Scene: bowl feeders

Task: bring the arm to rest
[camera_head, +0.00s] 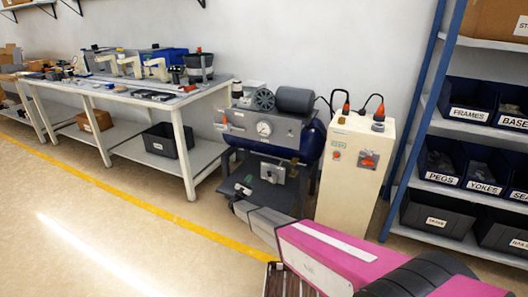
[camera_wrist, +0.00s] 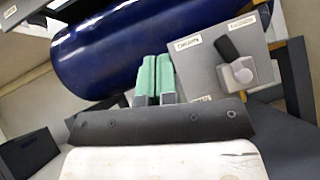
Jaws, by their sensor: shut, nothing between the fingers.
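My gripper (camera_head: 241,188) is at the end of my pink and grey arm, which reaches from the lower right in front of the compressor (camera_head: 262,130). In the wrist view my gripper (camera_wrist: 155,78) shows two green fingertips side by side, shut with nothing between them. The compressor's blue tank (camera_wrist: 105,50) lies behind the fingertips. A grey box with labels and a dark lever (camera_wrist: 228,48) is close on their right. I cannot tell the exact gap between the fingertips and these parts.
A cream cabinet (camera_head: 345,180) with a red switch stands right of the compressor. A blue-framed shelf with labelled bins (camera_head: 466,114) is at the right. A long workbench (camera_head: 130,98) lines the left wall. The floor (camera_head: 90,220) at the left is open, crossed by a yellow line.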

